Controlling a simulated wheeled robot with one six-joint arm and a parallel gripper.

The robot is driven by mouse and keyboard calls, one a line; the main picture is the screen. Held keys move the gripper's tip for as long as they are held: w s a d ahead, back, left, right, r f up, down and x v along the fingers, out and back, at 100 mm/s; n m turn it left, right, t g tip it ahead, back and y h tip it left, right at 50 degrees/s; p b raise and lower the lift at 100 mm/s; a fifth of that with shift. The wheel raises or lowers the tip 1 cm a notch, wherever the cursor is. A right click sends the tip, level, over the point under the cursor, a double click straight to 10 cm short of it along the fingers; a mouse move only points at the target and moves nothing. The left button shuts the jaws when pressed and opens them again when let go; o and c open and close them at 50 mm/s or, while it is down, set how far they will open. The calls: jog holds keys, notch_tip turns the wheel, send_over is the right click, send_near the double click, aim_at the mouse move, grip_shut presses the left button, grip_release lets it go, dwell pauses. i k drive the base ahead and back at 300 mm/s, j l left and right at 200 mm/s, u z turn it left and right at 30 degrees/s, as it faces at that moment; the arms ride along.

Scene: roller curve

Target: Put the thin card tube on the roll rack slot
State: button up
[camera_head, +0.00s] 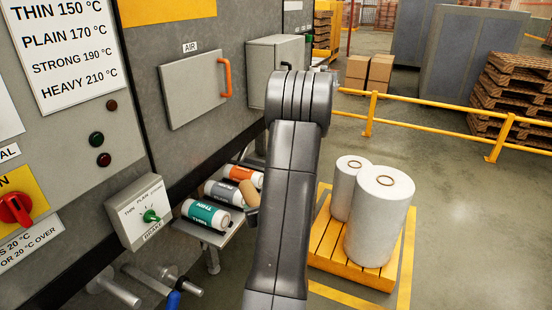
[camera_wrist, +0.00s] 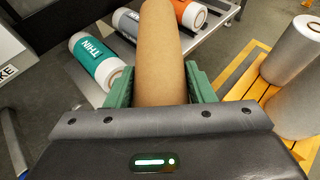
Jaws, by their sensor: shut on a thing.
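My gripper (camera_wrist: 160,86) is shut on a plain brown card tube (camera_wrist: 160,45), with one green finger on each side of it. The tube points away from the wrist, over the grey metal rack (camera_wrist: 88,82). A white roll with a teal THIN label (camera_head: 206,214) lies on the rack's near side, left of the tube. I cannot tell whether the tube touches the rack.
A grey-labelled roll (camera_head: 222,193) and an orange-labelled roll (camera_head: 243,176) lie farther along the rack. A BRAKE box (camera_head: 140,213) is on the machine to the left. Two large white rolls stand on a yellow pallet (camera_head: 335,257) to the right. A yellow rail (camera_head: 430,115) runs behind.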

aim_at(259, 168)
jog(key=i+l, duration=0.35)
jog(key=i+l+z, duration=0.15)
jog(key=i+l, duration=0.2)
jog(key=i, duration=0.15)
jog(key=i+l, duration=0.25)
jog(key=i, duration=0.2)
jog(key=i+l+z, duration=0.1)
jog(key=i+l, duration=0.2)
jog(key=i, duration=0.1)
